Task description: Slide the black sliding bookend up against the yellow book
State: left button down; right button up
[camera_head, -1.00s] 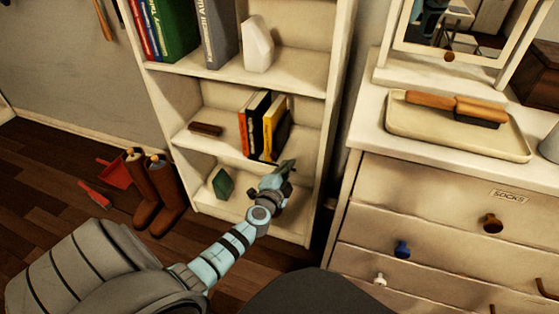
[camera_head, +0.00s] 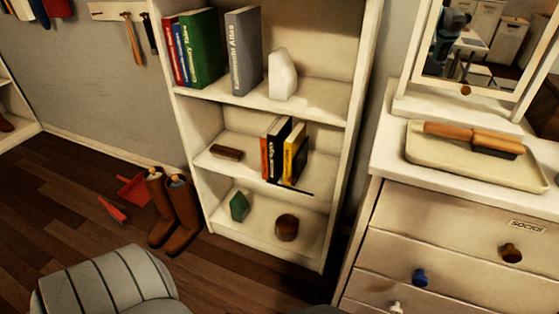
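The yellow book (camera_head: 290,160) stands on the middle shelf of the white bookcase, at the right end of a short row with an orange book (camera_head: 267,150) and a black book (camera_head: 278,148). A thin dark plate (camera_head: 300,189), which looks like the base of the black sliding bookend, lies at the foot of the yellow book near the shelf's front edge. The bookend's upright part is hard to make out, and I cannot tell whether it touches the book. Neither gripper is in view.
The white bookcase (camera_head: 262,204) has a small brown object (camera_head: 226,152) on the middle shelf, and a green block (camera_head: 239,206) and brown round object (camera_head: 287,227) below. Brown boots (camera_head: 180,215) stand left of it. A white dresser (camera_head: 440,240) stands to the right.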

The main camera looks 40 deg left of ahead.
aim_at(300, 158)
jog(key=u, duration=0.05)
jog(key=k, duration=1.2)
jog(key=u, duration=0.75)
jog(key=i, duration=0.65)
jog(key=u, duration=0.8)
jog(key=i, duration=1.05)
jog(key=z, duration=0.35)
